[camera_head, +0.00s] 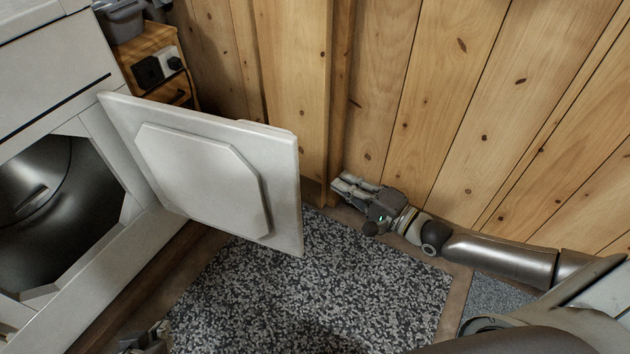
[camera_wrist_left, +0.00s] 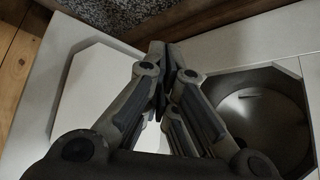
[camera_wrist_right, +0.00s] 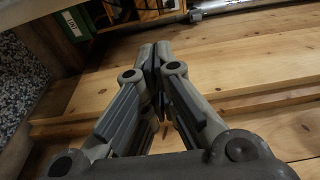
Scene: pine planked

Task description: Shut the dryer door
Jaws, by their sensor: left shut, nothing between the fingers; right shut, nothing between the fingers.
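The white dryer (camera_head: 50,130) is at the left in the head view, with its dark metal drum (camera_head: 38,190) exposed. Its square white door (camera_head: 200,175), with a raised octagonal panel, stands wide open. In the left wrist view the door (camera_wrist_left: 85,95) is at the left and the drum (camera_wrist_left: 262,110) at the right. My left gripper (camera_wrist_left: 160,60) is shut and empty; only a bit of that arm shows at the bottom of the head view. My right gripper (camera_head: 345,186) is shut and empty, right of the door's free edge and apart from it, close to the wooden wall.
The pine plank wall (camera_head: 450,110) runs behind the door and my right arm. A speckled grey mat (camera_head: 310,290) covers clear floor before the dryer. A small wooden cabinet (camera_head: 150,45) with sockets and a grey tub stands behind the dryer.

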